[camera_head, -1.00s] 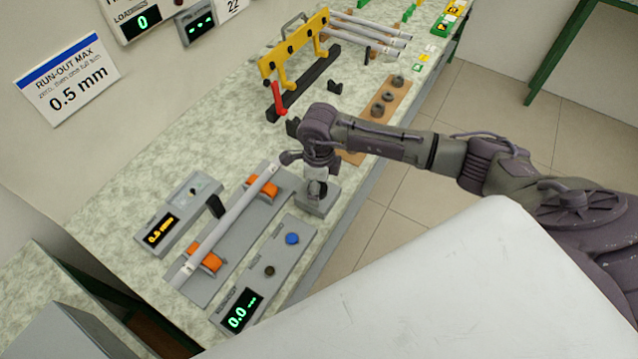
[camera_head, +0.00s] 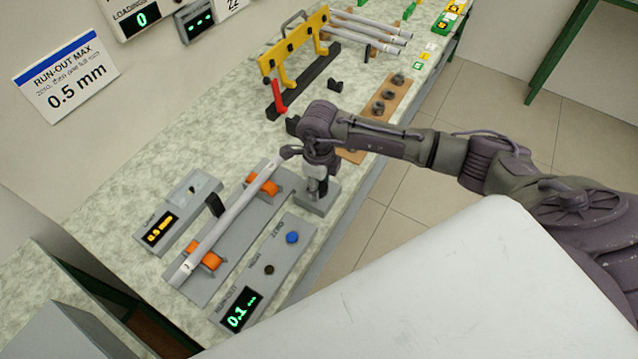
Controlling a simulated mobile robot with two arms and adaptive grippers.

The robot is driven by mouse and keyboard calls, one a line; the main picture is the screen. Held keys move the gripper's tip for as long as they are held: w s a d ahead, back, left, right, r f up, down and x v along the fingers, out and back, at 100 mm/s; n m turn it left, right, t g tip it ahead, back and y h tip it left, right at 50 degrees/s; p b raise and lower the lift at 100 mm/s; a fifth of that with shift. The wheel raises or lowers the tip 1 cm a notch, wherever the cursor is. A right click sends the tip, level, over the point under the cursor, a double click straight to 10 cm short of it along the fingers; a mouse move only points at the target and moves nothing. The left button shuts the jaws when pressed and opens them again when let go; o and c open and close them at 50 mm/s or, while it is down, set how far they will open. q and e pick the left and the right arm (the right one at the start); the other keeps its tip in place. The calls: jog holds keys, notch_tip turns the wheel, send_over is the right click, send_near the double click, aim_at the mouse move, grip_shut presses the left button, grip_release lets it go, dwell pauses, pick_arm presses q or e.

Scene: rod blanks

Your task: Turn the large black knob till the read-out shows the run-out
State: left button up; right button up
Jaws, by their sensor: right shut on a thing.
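My right gripper (camera_head: 318,182) points down over a small grey block (camera_head: 316,204) at the far end of the rod stand. It is shut on the large black knob, which the gripper mostly hides. A grey rod (camera_head: 222,228) lies across orange rollers (camera_head: 262,184) on the grey stand (camera_head: 240,235). The green run-out read-out (camera_head: 238,312) shows 0.1 on a panel with a blue button (camera_head: 292,238) and a small dark button (camera_head: 269,269). My left gripper is not in view.
An amber display box (camera_head: 172,222) stands left of the rod. Farther back are a yellow rack (camera_head: 293,50) with a red lever (camera_head: 278,96), and a wooden strip (camera_head: 400,95) with dark rings. A wall sign (camera_head: 68,76) reads run-out max 0.5 mm.

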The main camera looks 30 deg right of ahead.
jog(key=m+b, duration=0.1)
jog(key=m, duration=1.1)
jog(key=shift+a+m+b, duration=0.15)
jog(key=shift+m+b, duration=0.15)
jog(key=shift+b, duration=0.1)
jog(key=m, duration=0.3)
jog(key=shift+m, duration=0.4)
jog(key=m, duration=0.2)
jog(key=shift+w+r+m, duration=0.1)
jog(key=shift+m, duration=0.2)
jog(key=m+p, duration=0.1)
jog(key=m, duration=0.4)
jog(key=shift+w+m+p, duration=0.1)
jog(key=shift+m+p, duration=0.25)
jog(key=shift+m, duration=0.05)
jog(key=o, duration=1.2)
jog(key=shift+a, duration=0.1)
jog(key=shift+c, duration=0.2)
